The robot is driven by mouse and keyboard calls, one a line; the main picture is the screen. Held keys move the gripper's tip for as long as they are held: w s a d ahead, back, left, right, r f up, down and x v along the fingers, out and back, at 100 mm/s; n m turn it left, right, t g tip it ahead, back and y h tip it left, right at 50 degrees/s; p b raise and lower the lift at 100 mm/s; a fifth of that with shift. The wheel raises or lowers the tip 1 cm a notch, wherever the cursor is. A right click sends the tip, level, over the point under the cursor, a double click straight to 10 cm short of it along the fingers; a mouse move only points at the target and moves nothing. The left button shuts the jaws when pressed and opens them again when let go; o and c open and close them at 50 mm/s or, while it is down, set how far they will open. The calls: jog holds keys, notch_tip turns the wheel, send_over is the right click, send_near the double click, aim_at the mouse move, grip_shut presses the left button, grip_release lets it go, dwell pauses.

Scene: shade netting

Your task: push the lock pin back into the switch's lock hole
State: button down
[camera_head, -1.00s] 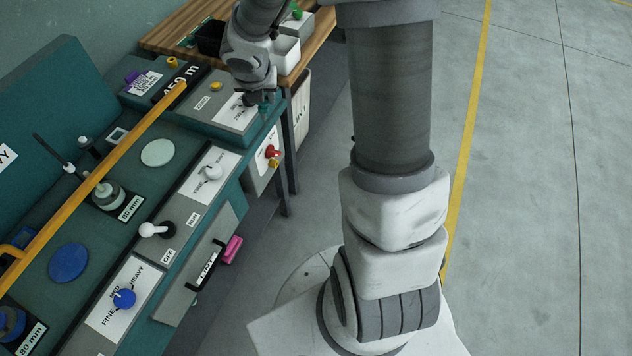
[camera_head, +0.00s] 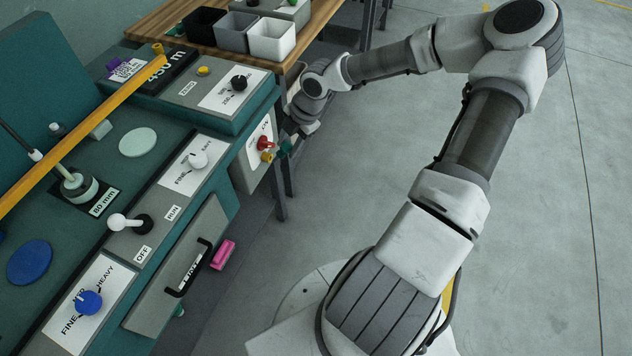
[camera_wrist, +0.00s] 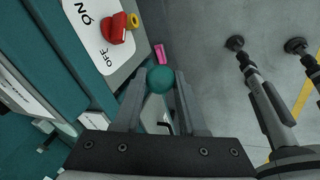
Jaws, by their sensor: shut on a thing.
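The switch is a red knob (camera_wrist: 115,28) on a white ON/OFF plate, on the end face of the bench; it also shows in the head view (camera_head: 264,143). A yellow ring (camera_wrist: 133,20) with a dark centre, seemingly the lock hole, sits close beside the knob; in the head view it is just below it (camera_head: 267,157). My gripper (camera_wrist: 160,82) is shut on a teal ball-headed piece (camera_wrist: 160,79), seemingly the lock pin. Its shaft is not visible. The piece is apart from the ring in the wrist view. My gripper (camera_head: 289,144) is just right of the switch in the head view.
The bench's drawer (camera_head: 185,270) has a black handle, with a pink block (camera_head: 222,254) beside it. A wooden table (camera_head: 165,22) carrying bins (camera_head: 271,40) stands behind. A yellow bar (camera_head: 85,130) crosses the bench top. Open floor lies to the right.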

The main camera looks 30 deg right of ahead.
jog(key=w+d+f+m+t+b, duration=0.1)
jog(key=d+f+m+t+b, duration=0.1)
jog(key=f+m+b, duration=0.3)
jog(key=w+d+f+m+t+b, duration=0.1)
jog(key=d+f+m+t+b, duration=0.2)
jog(key=f+m+t+b, duration=0.2)
jog(key=shift+w+f+m+t+y+b, duration=0.3)
jog(key=shift+f+m+b, duration=0.5)
jog(key=shift+f+b, duration=1.7)
jog(key=shift+f+p, duration=0.55)
jog(key=shift+w+a+b, duration=0.7)
jog(key=shift+w+a, duration=0.6)
jog(key=shift+w, duration=0.25)
jog(key=shift+w+a+b, duration=0.45)
jog(key=shift+w+a, duration=0.2)
jog(key=shift+w, duration=0.2)
jog(key=shift+w+a, duration=0.3)
jog(key=shift+w, duration=0.1)
